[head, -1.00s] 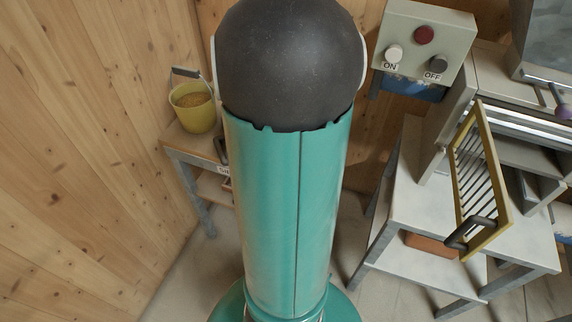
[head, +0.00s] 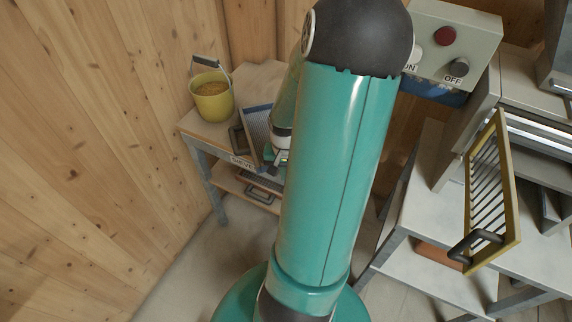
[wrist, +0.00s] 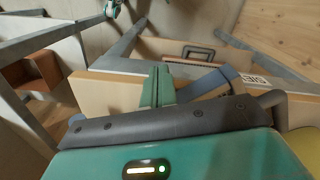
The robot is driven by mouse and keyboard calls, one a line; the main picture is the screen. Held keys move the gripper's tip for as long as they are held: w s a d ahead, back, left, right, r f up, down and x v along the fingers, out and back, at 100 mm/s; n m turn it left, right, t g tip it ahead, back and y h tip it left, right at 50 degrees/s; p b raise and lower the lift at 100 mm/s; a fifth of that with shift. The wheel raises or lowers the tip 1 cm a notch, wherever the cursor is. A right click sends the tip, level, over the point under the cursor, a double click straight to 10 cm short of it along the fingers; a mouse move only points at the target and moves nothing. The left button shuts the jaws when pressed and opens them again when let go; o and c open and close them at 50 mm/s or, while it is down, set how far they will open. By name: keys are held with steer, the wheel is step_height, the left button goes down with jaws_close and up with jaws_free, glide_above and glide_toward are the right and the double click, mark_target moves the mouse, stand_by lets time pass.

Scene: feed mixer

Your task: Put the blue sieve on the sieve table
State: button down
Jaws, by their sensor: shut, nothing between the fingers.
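The blue sieve (head: 257,108), with a blue frame, grey bars and a dark handle, is on the sieve table (head: 205,130) at the left in the head view, partly hidden by my arm. It reaches to about the table's front edge, near the label; I cannot tell whether it lies fully flat. My gripper (head: 280,157) is at the sieve's right side, over the table. In the wrist view my gripper's green fingers (wrist: 158,85) are together and empty, with a blue frame piece (wrist: 215,84) close beside them. I cannot tell whether they touch.
A yellow bucket of feed (head: 212,98) stands on the table's left part. A lower shelf holds another dark-handled sieve (head: 262,190). At the right, a yellow sieve (head: 487,195) stands tilted at the mixer, below the control box (head: 450,45). Wooden walls enclose the left.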

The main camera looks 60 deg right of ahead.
steer(key=shift+w+d+r, duration=0.1)
steer(key=shift+w+d, duration=0.25)
steer(key=shift+d, duration=0.5)
steer(key=shift+w+d, duration=0.35)
steer(key=shift+d, duration=0.45)
steer(key=shift+w+d, duration=0.35)
steer(key=shift+d, duration=0.35)
steer(key=shift+w+d, duration=0.3)
steer(key=shift+d, duration=0.35)
steer(key=shift+w+d, duration=0.35)
steer(key=shift+d, duration=0.35)
